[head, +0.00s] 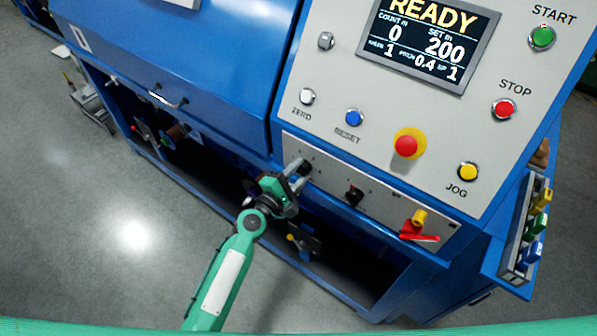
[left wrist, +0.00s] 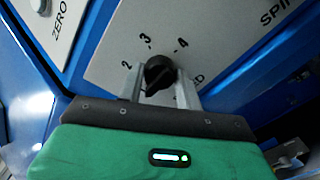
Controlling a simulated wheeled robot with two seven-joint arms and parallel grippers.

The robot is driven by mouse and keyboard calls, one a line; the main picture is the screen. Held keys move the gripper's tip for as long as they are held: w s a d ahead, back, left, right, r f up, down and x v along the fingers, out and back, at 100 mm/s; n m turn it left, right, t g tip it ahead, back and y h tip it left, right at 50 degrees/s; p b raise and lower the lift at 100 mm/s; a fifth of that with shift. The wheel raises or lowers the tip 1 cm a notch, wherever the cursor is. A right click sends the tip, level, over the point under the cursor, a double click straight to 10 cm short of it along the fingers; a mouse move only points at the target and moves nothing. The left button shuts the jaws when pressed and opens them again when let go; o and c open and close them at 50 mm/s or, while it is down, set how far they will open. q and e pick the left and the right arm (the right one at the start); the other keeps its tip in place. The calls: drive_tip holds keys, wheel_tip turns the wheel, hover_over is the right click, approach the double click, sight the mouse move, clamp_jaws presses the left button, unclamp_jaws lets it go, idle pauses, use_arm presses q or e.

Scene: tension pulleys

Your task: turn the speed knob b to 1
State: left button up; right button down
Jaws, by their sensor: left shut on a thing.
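A black knob (head: 305,168) sits at the left end of the lower grey panel strip. In the left wrist view, the black knob (left wrist: 159,70) is between my two grey fingers, with 2, 3 and 4 printed around it. Its pointer direction is not clear. My right gripper is not in view.
The display (head: 428,42) reads READY, with SP 1. Above the strip are a red emergency button (head: 406,145) on yellow and several small buttons. A red-handled switch (head: 420,228) is at the strip's right end. A tool rack (head: 525,235) hangs at the right.

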use_arm(q)
drive_tip(key=shift+n, duration=0.3)
idle(0.4)
drive_tip(key=o, duration=1)
drive_tip(key=b+v, duration=0.3)
drive_tip(key=v, duration=1)
drive_tip(key=shift+s+a, duration=0.3)
drive_tip(key=shift+f, duration=0.1)
